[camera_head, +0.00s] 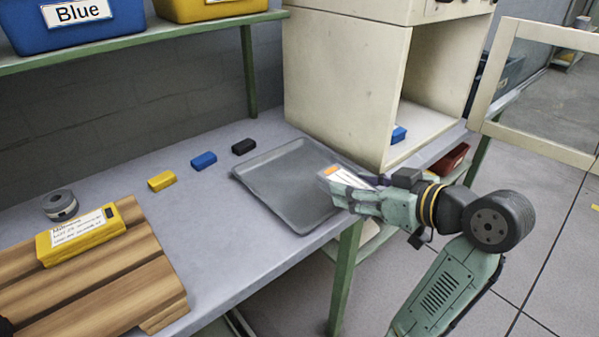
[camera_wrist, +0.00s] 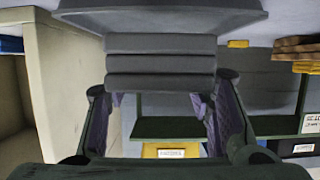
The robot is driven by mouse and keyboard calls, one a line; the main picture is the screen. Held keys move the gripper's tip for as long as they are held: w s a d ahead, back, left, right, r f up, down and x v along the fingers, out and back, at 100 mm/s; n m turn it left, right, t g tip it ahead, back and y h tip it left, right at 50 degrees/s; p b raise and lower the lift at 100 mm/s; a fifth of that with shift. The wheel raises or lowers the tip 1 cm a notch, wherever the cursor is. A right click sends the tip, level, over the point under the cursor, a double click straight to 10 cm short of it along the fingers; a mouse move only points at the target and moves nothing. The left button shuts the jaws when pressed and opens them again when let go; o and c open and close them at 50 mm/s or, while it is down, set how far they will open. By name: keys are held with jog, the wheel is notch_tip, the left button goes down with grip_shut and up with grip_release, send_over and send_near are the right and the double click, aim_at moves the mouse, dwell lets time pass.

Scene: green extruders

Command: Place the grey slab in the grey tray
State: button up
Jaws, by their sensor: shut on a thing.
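The grey slab (camera_wrist: 160,62) is a dark grey block with ridges across it, held at the fingertips of my gripper (camera_wrist: 160,100) in the wrist view. In the head view my gripper (camera_head: 350,188) is at the right side of the grey tray (camera_head: 285,182), above its near right edge. A white and orange label shows at the gripper's tip; I cannot tell what it belongs to. The tray lies flat on the table and looks empty. In the wrist view the tray's underside or rim (camera_wrist: 160,16) shows beyond the slab.
Black (camera_head: 244,146), blue (camera_head: 204,160) and yellow (camera_head: 162,181) blocks lie left of the tray. A wooden board (camera_head: 95,285) bears a yellow labelled case (camera_head: 80,236). A beige cabinet (camera_head: 345,90) stands behind the tray, its door (camera_head: 545,85) open at right.

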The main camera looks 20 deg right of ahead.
jog(key=p, duration=0.2)
send_over(307, 185)
jog(key=shift+s+f, duration=0.25)
jog(key=shift+f, duration=0.3)
jog(key=shift+w+a+f+p, duration=0.1)
jog(key=shift+w+f+p, duration=0.1)
jog(key=shift+f, duration=0.75)
jog(key=shift+w+f+p, duration=0.15)
jog(key=shift+f, duration=0.75)
jog(key=shift+f, duration=0.15)
jog(key=o, duration=1.4)
jog(key=shift+s+r, duration=0.15)
jog(key=shift+r, duration=0.05)
jog(key=b+v, duration=0.1)
jog(key=v, duration=1)
jog(key=shift+s+r, duration=0.2)
jog(key=shift+s, duration=0.1)
